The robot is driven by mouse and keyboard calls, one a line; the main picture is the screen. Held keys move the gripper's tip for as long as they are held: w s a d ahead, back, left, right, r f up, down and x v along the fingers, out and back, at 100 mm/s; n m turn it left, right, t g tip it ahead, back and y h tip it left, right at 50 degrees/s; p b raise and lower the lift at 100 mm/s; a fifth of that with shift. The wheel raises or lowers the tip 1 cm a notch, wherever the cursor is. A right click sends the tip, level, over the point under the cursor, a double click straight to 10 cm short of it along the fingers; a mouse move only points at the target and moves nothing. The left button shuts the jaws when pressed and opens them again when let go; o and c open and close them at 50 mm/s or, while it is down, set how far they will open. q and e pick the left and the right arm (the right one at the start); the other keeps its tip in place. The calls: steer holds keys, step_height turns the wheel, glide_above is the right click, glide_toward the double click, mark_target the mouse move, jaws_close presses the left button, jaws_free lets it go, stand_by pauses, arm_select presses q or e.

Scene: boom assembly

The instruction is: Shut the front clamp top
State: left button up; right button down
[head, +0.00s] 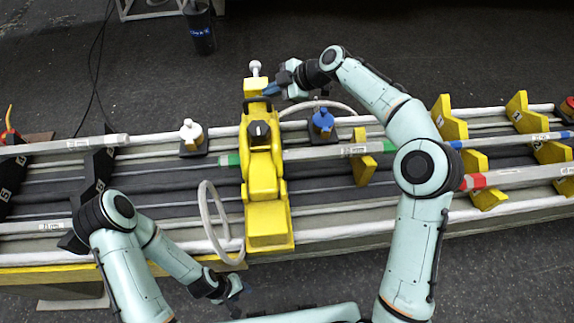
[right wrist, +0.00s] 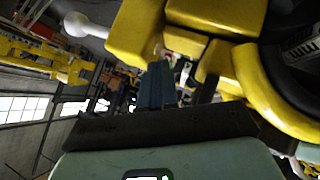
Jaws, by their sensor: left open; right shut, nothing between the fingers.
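The yellow clamp (head: 262,180) stands across the rails in the middle of the head view. A black handle loop (head: 258,102) and a black knob (head: 259,130) sit on its upper part, and a white-knobbed lever (head: 255,68) stands at its far end. My right gripper (head: 271,90) is shut and empty beside that far end. In the right wrist view its fingers (right wrist: 157,85) are close to the clamp's yellow parts (right wrist: 215,15); I cannot tell whether they touch. My left gripper (head: 240,288) is open and empty in front of the bench, low and left of the clamp.
A white-topped knob (head: 191,130) and a blue-topped knob (head: 322,118) stand on either side of the clamp. A white ring handle (head: 212,225) is at its left. Several yellow brackets (head: 448,120) stand at right. A dark bin (head: 201,28) is on the floor behind.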

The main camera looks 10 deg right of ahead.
steer(key=b+v, duration=0.1)
steer(key=v, duration=1.2)
